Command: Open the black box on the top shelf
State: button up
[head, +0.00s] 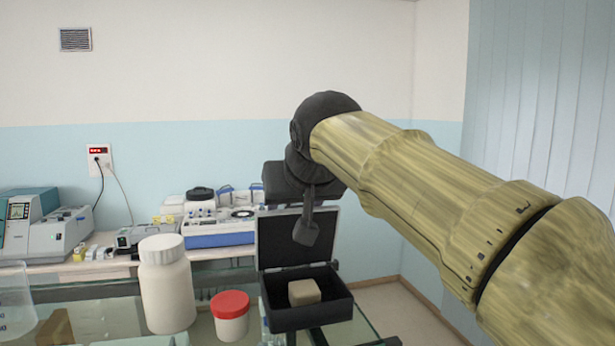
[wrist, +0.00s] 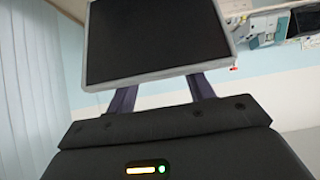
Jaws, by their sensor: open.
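The black box (head: 308,315) stands on the glass shelf, right of the middle in the head view. Its lid (head: 272,241) is raised about upright at the back, so the box is open. A beige block (head: 304,292) lies inside. My gripper (head: 307,232) hangs in front of the lid, above the block, with its fingers pointing down. In the wrist view the lid's dark inner face with a grey rim (wrist: 155,45) fills the top middle. The two fingers of my gripper (wrist: 161,90) are apart with nothing held between them. Whether they touch the lid I cannot tell.
A white jar (head: 166,285) and a red-capped jar (head: 230,316) stand left of the box on the glass shelf (head: 105,318). A brown block (head: 57,327) is at the far left. Lab machines (head: 216,225) line the back counter. The floor at the right is clear.

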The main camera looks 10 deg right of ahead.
jog(key=b+v, duration=0.2)
jog(key=v, duration=1.2)
jog(key=shift+s+a+f, duration=0.1)
jog(key=shift+f, duration=0.05)
